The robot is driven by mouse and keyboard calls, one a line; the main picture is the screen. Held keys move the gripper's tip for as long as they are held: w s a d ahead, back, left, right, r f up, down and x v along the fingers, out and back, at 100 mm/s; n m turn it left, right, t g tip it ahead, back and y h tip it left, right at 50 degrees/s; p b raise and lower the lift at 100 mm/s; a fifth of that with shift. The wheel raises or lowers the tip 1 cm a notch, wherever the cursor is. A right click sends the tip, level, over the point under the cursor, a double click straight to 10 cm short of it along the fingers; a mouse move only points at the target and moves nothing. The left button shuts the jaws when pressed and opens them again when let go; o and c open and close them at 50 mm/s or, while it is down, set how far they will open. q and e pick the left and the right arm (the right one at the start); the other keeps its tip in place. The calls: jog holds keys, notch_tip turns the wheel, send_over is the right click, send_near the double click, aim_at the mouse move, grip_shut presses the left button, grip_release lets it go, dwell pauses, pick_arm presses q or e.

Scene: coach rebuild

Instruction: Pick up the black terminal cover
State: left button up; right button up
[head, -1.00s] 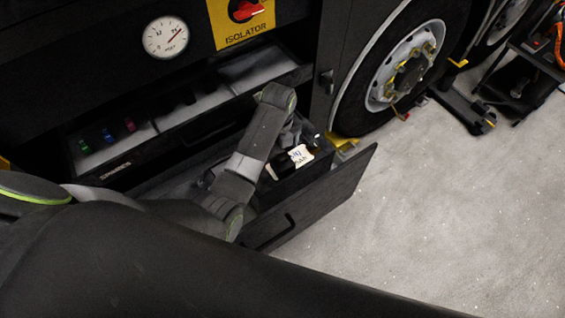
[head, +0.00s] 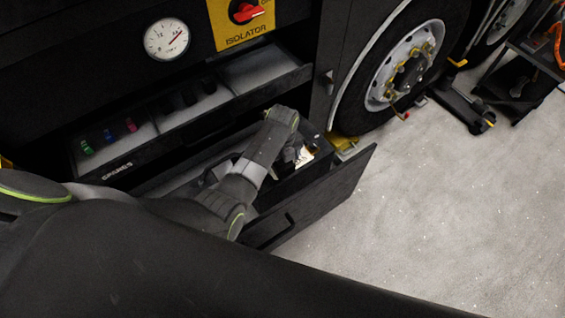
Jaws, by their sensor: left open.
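My left arm reaches over the open lower drawer (head: 325,200). My left gripper (head: 294,153) points down into its right part, open, and is largely hidden behind my own wrist. A black block-like thing with a white label (head: 304,157) is in the drawer beside the gripper, partly covered by it. A dark curved piece (head: 213,172) shows further left in the drawer. I cannot tell for sure which dark thing is the black terminal cover, or whether the gripper touches anything. My right gripper is out of view.
The open upper drawer (head: 118,168) overhangs behind, with green, blue and red small parts at left, dark pieces in its middle compartment and a bare right compartment. A wheel (head: 405,65) with a yellow chock (head: 343,143) stands right.

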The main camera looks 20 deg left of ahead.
pick_arm(q)
jog(key=c, duration=1.1)
jog(key=shift+o, duration=0.2)
